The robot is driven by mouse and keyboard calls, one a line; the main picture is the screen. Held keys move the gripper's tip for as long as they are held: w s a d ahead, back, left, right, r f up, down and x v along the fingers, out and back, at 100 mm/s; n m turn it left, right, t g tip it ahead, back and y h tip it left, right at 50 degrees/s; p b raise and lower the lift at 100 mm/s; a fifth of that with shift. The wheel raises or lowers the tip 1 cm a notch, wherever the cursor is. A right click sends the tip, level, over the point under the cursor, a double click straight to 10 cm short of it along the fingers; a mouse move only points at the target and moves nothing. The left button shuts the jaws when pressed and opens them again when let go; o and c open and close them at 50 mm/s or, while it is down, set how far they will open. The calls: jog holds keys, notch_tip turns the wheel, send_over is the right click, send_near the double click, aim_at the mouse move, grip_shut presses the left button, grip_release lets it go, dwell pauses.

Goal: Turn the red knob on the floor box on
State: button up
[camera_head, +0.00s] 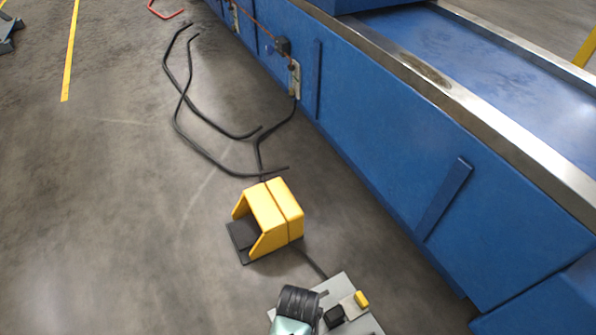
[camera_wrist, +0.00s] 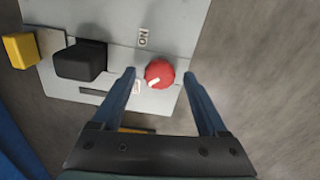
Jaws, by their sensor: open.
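The red knob (camera_wrist: 159,74) sits on the light grey floor box (camera_wrist: 120,22) in the wrist view. It has a white mark that points down and to the left. A label reading "ON" stands above it, and another small label beside its lower left is partly hidden by a finger. My gripper (camera_wrist: 159,76) is open, with one blue finger on each side of the knob and a gap on both sides. In the head view the floor box (camera_head: 366,325) is at the bottom edge, and my arm hides the knob there.
A black block (camera_wrist: 80,61) and a yellow block (camera_wrist: 20,50) stand on the box left of the knob. A yellow foot pedal (camera_head: 268,216) stands behind the box, with black cables (camera_head: 185,110) beyond. A blue machine (camera_head: 400,140) lines the right.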

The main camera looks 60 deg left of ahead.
jog(key=shift+c, duration=0.2)
grip_shut()
jog(key=shift+r+m+p, duration=0.2)
jog(key=shift+m+p, duration=0.2)
jog(key=shift+p, duration=0.3)
jog(key=m+p, duration=0.2)
jog(key=p, duration=0.1)
jog(key=shift+r, duration=0.15)
jog(key=m+p, duration=0.4)
jog(key=m, duration=0.1)
jog(key=shift+w+p, duration=0.1)
jog(key=shift+p, duration=0.2)
jog(key=m, duration=0.2)
jog(key=m+p, duration=0.1)
jog(key=m, duration=0.1)
jog(key=m+p, duration=0.1)
jog(key=shift+f+m, duration=0.25)
jog(key=shift+m, duration=0.15)
jog(key=m+p, duration=0.1)
jog(key=m, duration=0.3)
jog(key=shift+f, duration=0.1)
jog(key=shift+m, duration=0.3)
